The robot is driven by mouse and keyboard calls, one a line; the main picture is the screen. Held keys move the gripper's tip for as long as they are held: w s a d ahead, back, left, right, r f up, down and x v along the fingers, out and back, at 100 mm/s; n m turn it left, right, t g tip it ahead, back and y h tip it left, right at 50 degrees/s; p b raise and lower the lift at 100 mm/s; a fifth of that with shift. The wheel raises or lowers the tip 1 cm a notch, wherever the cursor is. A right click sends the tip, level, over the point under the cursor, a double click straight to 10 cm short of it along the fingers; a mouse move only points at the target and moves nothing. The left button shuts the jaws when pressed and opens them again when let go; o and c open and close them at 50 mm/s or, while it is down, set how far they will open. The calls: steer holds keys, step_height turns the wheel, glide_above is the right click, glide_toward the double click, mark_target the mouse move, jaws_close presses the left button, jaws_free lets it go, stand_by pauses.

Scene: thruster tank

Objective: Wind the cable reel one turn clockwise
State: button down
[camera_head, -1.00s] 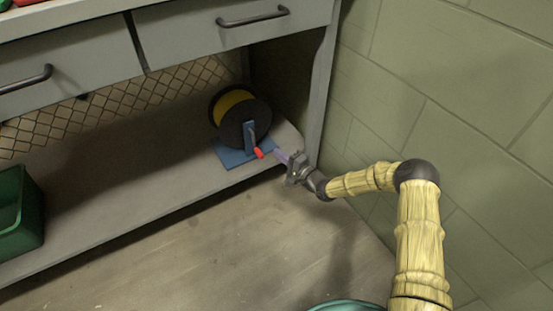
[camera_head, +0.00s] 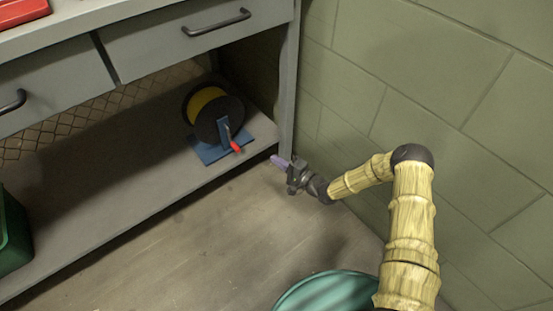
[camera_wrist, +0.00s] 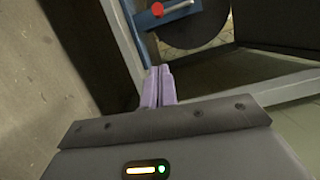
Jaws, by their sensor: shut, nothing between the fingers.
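The cable reel (camera_head: 219,118) stands on the lower shelf of the workbench, near its right end. It has black flanges, a yellow wound core and a blue stand. Its red crank handle (camera_head: 236,146) points down and to the right in the head view. In the wrist view the red handle end (camera_wrist: 158,10) shows at the top, beside the dark reel disc (camera_wrist: 197,24). My gripper (camera_head: 275,158) is shut and empty, with its purple fingers together. It is in front of the shelf edge, to the right of the handle and apart from it.
The shelf's front edge (camera_head: 150,216) runs between my arm and the reel's side. A bench leg (camera_head: 287,95) and a green block wall (camera_head: 420,90) are on the right. Drawers with handles (camera_head: 217,22) hang above. A green bin (camera_head: 12,235) is at left; a teal round thing (camera_head: 325,291) is below.

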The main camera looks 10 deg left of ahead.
steer(key=c, duration=1.5)
jaws_free()
steer(key=shift+w+r, duration=0.1)
steer(key=shift+r, duration=0.15)
steer(key=shift+o, duration=0.9)
steer(key=r+h+p, duration=0.1)
steer(key=d+r+n, duration=0.1)
steer(key=w+r+n+g+h+p, duration=0.1)
steer(key=r, duration=0.1)
steer(key=shift+d+h+p, duration=0.3)
steer(key=shift+d+p, duration=0.05)
steer(key=shift+d, duration=0.05)
steer(key=s+d+r+n+g+h+p, duration=0.1)
steer(key=s+d+r+n+h+p, duration=0.1)
steer(key=d+r+h+p, duration=0.45)
steer(key=s+d+r+n+h+p, duration=0.15)
steer(key=d+r+h, duration=0.25)
steer(key=d+r, duration=0.7)
steer(key=s+d+r+g+h+p, duration=0.1)
steer(key=s+d+r+p, duration=0.2)
steer(key=s+r, duration=0.6)
steer(key=s+d+r+g+h+p, duration=0.2)
steer(key=s+d+r, duration=0.4)
steer(key=s+r, duration=0.4)
steer(key=shift+s+n+p, duration=0.35)
steer(key=shift+s+p, duration=0.35)
steer(key=shift+s, duration=0.3)
steer(key=shift+d+r, duration=0.1)
steer(key=shift+d, duration=0.05)
